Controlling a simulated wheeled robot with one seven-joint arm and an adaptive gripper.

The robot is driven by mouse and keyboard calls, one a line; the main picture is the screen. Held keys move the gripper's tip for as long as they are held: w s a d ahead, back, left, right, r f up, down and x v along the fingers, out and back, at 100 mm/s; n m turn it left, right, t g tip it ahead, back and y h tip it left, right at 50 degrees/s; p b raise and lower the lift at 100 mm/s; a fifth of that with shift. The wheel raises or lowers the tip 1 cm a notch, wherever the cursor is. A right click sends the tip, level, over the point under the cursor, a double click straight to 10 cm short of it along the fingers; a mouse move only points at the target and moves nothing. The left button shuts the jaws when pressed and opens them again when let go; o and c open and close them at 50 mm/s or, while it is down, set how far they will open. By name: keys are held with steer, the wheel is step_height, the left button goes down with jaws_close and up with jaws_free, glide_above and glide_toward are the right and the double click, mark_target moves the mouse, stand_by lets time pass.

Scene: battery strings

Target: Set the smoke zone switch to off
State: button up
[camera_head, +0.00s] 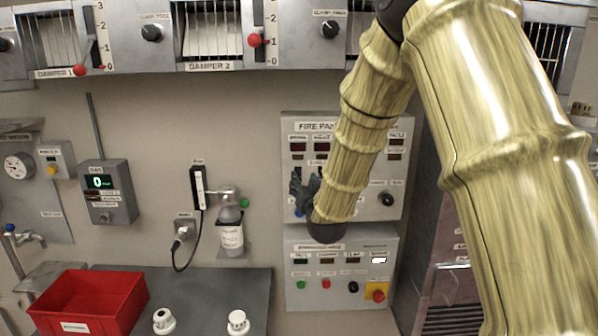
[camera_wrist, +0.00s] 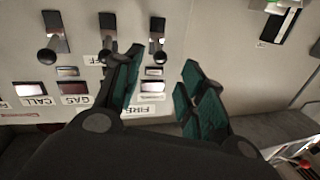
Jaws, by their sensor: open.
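The grey fire panel (camera_head: 345,212) hangs on the wall, partly hidden by my arm. My gripper (camera_head: 301,188) is at its left side, in front of the lower left part. In the wrist view my gripper (camera_wrist: 164,60) is open and empty. Beyond its fingers are several small levers with dark round knobs: a left one (camera_wrist: 47,56), a middle one (camera_wrist: 106,56) and a right one (camera_wrist: 158,57). The right one shows between the fingers; contact cannot be told. I cannot read which is the smoke zone switch. A black rotary knob (camera_head: 387,199) is at the panel's right.
A lower panel (camera_head: 340,297) with coloured buttons and a red stop button (camera_head: 378,295) is below my gripper. A bottle (camera_head: 231,232) hangs to the left. A red bin (camera_head: 92,302) is at lower left. Damper levers are above; bare wall lies left of the panel.

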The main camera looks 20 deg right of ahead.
mark_target(299, 175)
steer(key=w+p, duration=0.1)
steer(key=w, duration=0.1)
steer(key=w+p, duration=0.1)
steer(key=w, duration=0.1)
steer(key=shift+w+d+r, duration=0.1)
steer(key=shift+w+d, duration=0.1)
steer(key=shift+w+p, duration=0.4)
steer(key=shift+w, duration=0.45)
jaws_close()
